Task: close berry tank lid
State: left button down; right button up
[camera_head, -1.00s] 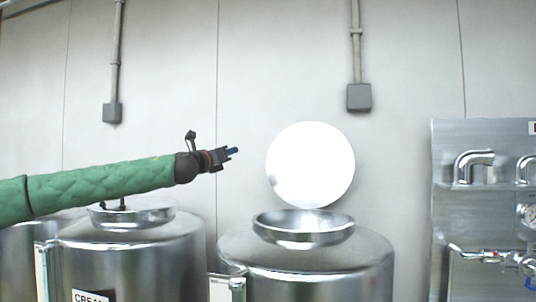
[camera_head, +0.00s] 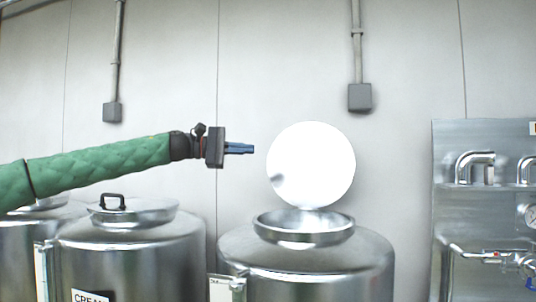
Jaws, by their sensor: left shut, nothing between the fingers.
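The round lid (camera_head: 318,160) stands upright and open behind the mouth of the tank on the right, and it shows bright white. That tank (camera_head: 310,270) is a steel cylinder with a raised round rim (camera_head: 304,236) at its top. Its label is not in view, so I cannot read whether it is the berry tank. My left gripper (camera_head: 240,148) is shut and empty. It points right, just left of the lid's left edge, with a small gap between them in the picture. A small dark reflection shows on the lid's lower left. My right gripper is not in view.
A tank labelled CREAM (camera_head: 130,255) stands at the left with its handled lid (camera_head: 125,208) closed, below my left arm. A steel panel (camera_head: 485,215) with pipes and a gauge stands at the right. Grey wall boxes hang behind.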

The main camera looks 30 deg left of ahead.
aim_at(310, 164)
jog(key=i+j, duration=1.25)
